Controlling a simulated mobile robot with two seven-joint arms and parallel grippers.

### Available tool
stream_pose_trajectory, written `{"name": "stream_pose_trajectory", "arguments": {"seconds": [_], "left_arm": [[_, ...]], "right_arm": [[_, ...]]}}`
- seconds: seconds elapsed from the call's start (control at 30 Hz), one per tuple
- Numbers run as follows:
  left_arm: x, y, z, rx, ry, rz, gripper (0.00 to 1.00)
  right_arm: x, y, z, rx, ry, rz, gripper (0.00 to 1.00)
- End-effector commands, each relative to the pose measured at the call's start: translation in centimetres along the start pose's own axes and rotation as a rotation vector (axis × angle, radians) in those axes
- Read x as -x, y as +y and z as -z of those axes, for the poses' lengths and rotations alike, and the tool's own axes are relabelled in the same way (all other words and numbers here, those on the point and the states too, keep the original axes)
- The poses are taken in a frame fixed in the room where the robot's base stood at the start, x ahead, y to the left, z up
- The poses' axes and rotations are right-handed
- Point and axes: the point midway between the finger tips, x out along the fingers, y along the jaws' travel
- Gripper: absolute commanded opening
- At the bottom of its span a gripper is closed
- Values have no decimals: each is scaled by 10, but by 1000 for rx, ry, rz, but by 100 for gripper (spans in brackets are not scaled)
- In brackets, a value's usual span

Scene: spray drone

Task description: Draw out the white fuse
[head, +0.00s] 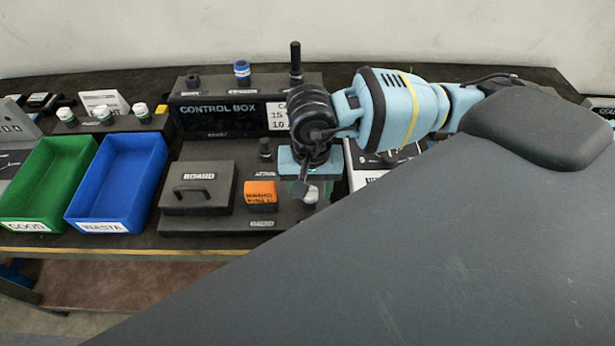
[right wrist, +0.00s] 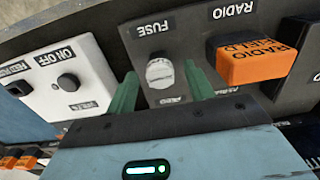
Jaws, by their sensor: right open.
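The white fuse (right wrist: 160,73) is a short, round, pale cap on the dark panel, under the label FUSE in the right wrist view. In the head view it shows partly (head: 311,196) just under my right gripper (head: 304,187). My right gripper is open, pointing down, with one green finger on each side of the fuse in the right wrist view (right wrist: 161,78). A gap shows between the fuse and each finger; I cannot tell how deep the fingertips reach. My left gripper is not in view.
The control box (head: 220,117) rises behind. Green (head: 27,210) and blue (head: 84,212) bins stand at left. A white switch box (right wrist: 65,85) is near.

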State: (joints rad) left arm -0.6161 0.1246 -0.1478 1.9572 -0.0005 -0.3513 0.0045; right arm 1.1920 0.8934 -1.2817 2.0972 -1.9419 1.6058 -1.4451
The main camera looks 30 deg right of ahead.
Motion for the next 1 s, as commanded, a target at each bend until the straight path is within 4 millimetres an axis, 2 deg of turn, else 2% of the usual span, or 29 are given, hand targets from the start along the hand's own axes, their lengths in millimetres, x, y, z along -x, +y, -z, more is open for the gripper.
{"name": "stream_pose_trajectory", "arguments": {"seconds": [0.17,0.53,1.0], "left_arm": [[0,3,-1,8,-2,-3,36],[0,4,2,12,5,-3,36],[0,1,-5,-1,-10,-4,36]], "right_arm": [[-7,0,0,-1,1,1,53],[-6,0,0,-1,3,2,53],[-6,0,0,0,2,2,53]]}}
